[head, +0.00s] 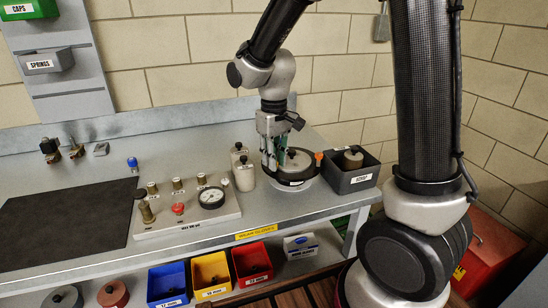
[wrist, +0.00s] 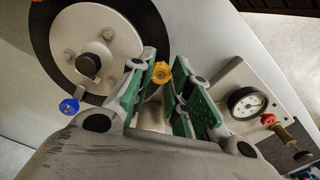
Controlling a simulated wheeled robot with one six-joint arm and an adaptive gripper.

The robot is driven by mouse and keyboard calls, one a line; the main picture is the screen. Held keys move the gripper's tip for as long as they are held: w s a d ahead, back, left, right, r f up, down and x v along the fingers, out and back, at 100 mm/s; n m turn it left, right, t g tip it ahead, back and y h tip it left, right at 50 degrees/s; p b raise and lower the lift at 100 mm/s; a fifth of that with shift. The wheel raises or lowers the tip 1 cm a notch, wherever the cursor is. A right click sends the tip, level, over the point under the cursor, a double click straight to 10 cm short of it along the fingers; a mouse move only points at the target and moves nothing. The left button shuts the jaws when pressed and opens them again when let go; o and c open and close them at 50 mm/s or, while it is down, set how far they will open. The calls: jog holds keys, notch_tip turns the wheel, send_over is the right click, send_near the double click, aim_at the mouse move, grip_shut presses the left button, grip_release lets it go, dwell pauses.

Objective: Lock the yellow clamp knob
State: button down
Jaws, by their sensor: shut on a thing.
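The yellow clamp knob (wrist: 162,72) shows in the wrist view between the green-padded fingertips of my gripper (wrist: 161,70), at the edge of a round unit with a black rim (wrist: 57,60). My gripper is closed on the knob, with its fingers pointing at the unit's side. In the head view, my gripper (head: 270,150) points down at the left side of the round unit (head: 298,182), and the yellow knob is hidden there. A blue knob (wrist: 69,106) is on the rim in the wrist view. An orange knob (head: 318,156) stands on its right side in the head view.
Left of the unit stand two pale canisters (head: 243,172) and a panel (head: 190,215) with a gauge (head: 211,197) and a red knob (head: 178,208). A dark grey bin (head: 350,181) is close on the right. A dark mat (head: 65,230) lies clear at left.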

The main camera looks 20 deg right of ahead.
jog(key=m, duration=0.4)
jog(key=shift+m, duration=0.4)
jog(key=shift+w, duration=0.1)
dwell(0.3)
jog(key=c, duration=1.3)
grip_release()
notch_tip(320, 180, up, 12)
jog(key=shift+r, duration=0.1)
